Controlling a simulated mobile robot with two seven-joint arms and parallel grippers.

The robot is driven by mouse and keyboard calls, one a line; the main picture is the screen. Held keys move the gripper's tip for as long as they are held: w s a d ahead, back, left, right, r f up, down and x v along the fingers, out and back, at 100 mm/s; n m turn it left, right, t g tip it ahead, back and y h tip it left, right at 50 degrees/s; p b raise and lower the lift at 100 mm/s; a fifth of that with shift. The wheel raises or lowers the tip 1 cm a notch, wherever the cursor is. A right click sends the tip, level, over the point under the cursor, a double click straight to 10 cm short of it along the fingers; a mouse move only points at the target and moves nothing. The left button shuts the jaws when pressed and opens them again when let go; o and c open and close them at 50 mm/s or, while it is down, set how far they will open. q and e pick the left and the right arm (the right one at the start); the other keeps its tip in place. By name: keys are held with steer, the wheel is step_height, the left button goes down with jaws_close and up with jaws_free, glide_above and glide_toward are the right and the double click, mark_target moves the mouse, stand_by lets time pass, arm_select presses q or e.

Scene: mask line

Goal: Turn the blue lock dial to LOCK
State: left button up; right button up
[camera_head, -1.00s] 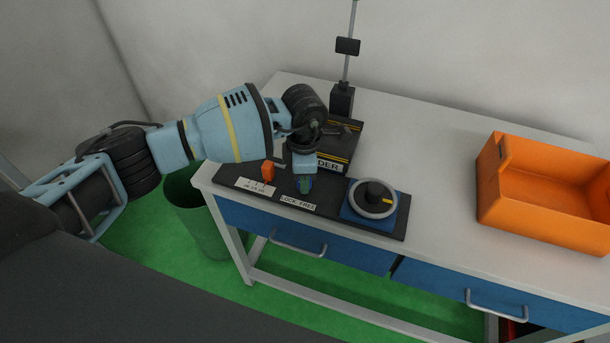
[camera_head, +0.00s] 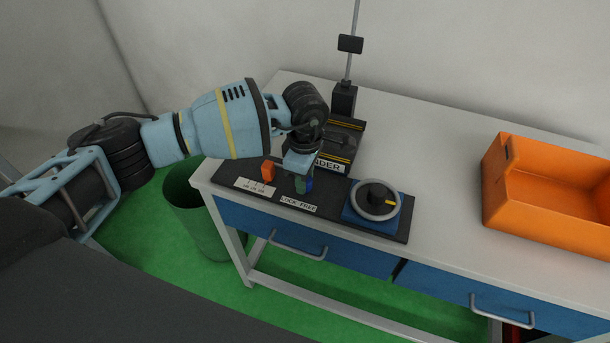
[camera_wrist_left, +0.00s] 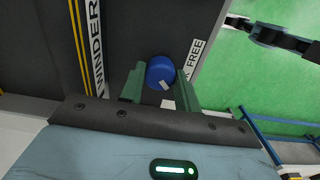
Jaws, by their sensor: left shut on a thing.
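The blue lock dial (camera_wrist_left: 160,71) is a round knob with a white pointer mark, seen from above in the left wrist view. In the head view only a bit of its blue shows (camera_head: 308,184), the rest hidden by my gripper. My left gripper (camera_head: 303,183) points down over the dial, and its green fingers in the left wrist view (camera_wrist_left: 160,85) sit one on each side of it, shut on it. The white label (camera_head: 298,204) in front of the dial reads LOCK FREE; the LOCK end is hidden in the wrist view. My right gripper is not in view.
An orange switch (camera_head: 267,171) stands left of the dial on the black panel (camera_head: 330,216). A grey handwheel (camera_head: 377,200) on a blue base stands to the right. The winder block (camera_head: 345,140) is behind. An orange bin (camera_head: 555,212) sits at the table's right.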

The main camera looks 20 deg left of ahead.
arm_select(q)
steer(key=o, duration=1)
steer(key=shift+r, duration=3.95)
